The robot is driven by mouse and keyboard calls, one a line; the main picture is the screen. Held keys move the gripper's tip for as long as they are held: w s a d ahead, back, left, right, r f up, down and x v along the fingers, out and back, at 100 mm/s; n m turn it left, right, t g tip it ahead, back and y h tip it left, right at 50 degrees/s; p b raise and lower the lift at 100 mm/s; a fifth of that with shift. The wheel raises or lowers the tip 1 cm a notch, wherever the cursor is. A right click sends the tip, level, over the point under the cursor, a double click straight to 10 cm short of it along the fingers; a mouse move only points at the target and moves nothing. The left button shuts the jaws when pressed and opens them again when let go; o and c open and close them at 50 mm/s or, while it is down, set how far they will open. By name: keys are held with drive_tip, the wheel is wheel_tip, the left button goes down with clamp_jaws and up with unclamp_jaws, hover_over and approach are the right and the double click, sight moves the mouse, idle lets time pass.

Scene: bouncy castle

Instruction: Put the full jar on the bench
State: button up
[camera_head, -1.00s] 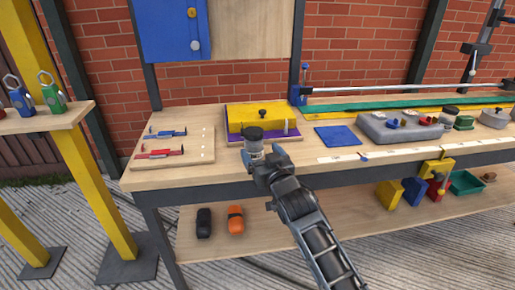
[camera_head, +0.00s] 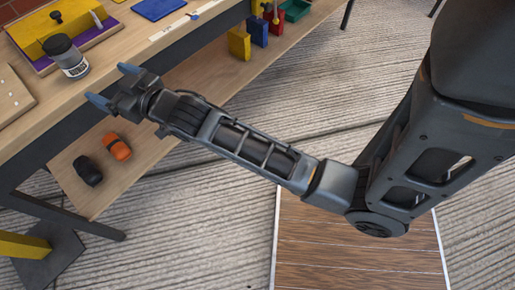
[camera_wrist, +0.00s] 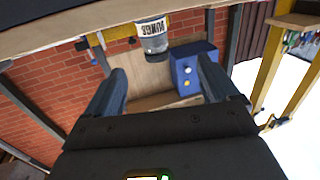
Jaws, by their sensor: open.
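The jar (camera_head: 66,55), clear with a dark lid and a printed white label, stands upright on the wooden bench (camera_head: 185,62), close to its front edge. My gripper (camera_head: 114,85) is open and empty, off the front edge of the bench and apart from the jar. In the wrist view the scene is upside down; the jar (camera_wrist: 153,38) is ahead of the spread fingers (camera_wrist: 160,65) with a gap between. Whether the jar is full I cannot tell.
A yellow block on a purple base (camera_head: 62,28) is right behind the jar. A blue cloth (camera_head: 158,8) lies farther right. An orange item (camera_head: 117,146) and a black item (camera_head: 88,170) are on the lower shelf. Yellow, blue and red blocks (camera_head: 258,30) are along it.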

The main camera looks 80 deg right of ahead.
drive_tip(key=s+a+f+n+y, duration=0.1)
drive_tip(key=s+a+f+y, duration=0.1)
drive_tip(key=s+a, duration=0.55)
drive_tip(key=s+a+f+n+y, duration=0.15)
drive_tip(key=s+a, duration=0.25)
drive_tip(key=s, duration=0.6)
drive_tip(key=s+a+r+n+g+y, duration=0.1)
drive_tip(key=s+a+r, duration=0.1)
drive_tip(key=s, duration=0.6)
drive_tip(key=s+a+r+y, duration=0.2)
drive_tip(key=s+r, duration=0.1)
drive_tip(key=s, duration=0.6)
drive_tip(key=shift+a+r+n+g, duration=0.35)
drive_tip(key=shift+a+r+g, duration=0.05)
drive_tip(key=shift+s, duration=0.1)
drive_tip(key=shift+c, duration=0.2)
